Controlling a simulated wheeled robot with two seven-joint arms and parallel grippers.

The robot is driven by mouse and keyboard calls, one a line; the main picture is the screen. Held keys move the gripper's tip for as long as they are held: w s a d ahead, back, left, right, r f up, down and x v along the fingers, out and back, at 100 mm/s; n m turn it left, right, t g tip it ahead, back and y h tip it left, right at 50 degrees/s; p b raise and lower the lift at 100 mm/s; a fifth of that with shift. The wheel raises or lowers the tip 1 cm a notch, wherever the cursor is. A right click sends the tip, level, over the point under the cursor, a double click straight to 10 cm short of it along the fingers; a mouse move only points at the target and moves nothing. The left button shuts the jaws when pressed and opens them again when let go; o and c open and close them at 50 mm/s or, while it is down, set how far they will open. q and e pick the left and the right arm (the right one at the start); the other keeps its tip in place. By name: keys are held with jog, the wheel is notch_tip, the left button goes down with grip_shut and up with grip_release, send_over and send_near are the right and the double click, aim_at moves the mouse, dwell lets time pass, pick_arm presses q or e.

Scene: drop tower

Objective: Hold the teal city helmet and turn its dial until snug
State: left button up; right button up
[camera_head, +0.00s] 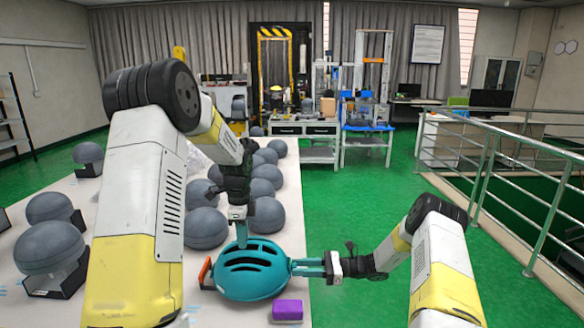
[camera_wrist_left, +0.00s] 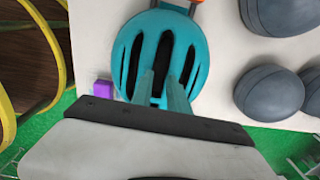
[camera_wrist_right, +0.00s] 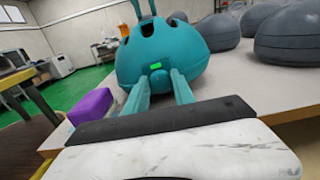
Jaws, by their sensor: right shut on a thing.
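The teal helmet (camera_head: 250,275) sits upright at the near right edge of the white table, its dark vent slots facing up. It also shows in the left wrist view (camera_wrist_left: 203,45) and the right wrist view (camera_wrist_right: 190,45). My left gripper (camera_head: 241,242) points down at the helmet's top, its fingers (camera_wrist_left: 162,85) apart over the vents; contact there is unclear. My right gripper (camera_head: 296,266) comes in level from the right. Its fingers are shut on the teal dial (camera_wrist_right: 159,78) at the helmet's rim. A small green mark (camera_wrist_right: 155,66) shows just above the dial.
A purple block (camera_head: 287,310) lies beside the helmet, and an orange piece (camera_head: 205,273) is at the helmet's left. Several grey domes (camera_head: 206,228) fill the table (camera_head: 290,185) behind and to the left. Green floor and a metal railing (camera_head: 545,210) lie to the right.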

pick_arm(q)
jog(key=shift+s+f, duration=0.2)
jog(key=shift+f, duration=0.5)
pick_arm(e)
jog(key=shift+s, duration=0.1)
dwell(0.8)
jog(key=o, duration=1.1)
jog(key=shift+c, duration=0.2)
pick_arm(q)
jog(key=shift+r, duration=0.1)
jog(key=shift+w+r, duration=0.1)
jog(key=shift+r, duration=0.4)
jog(key=shift+w+r, duration=0.1)
jog(key=shift+r, duration=2.55)
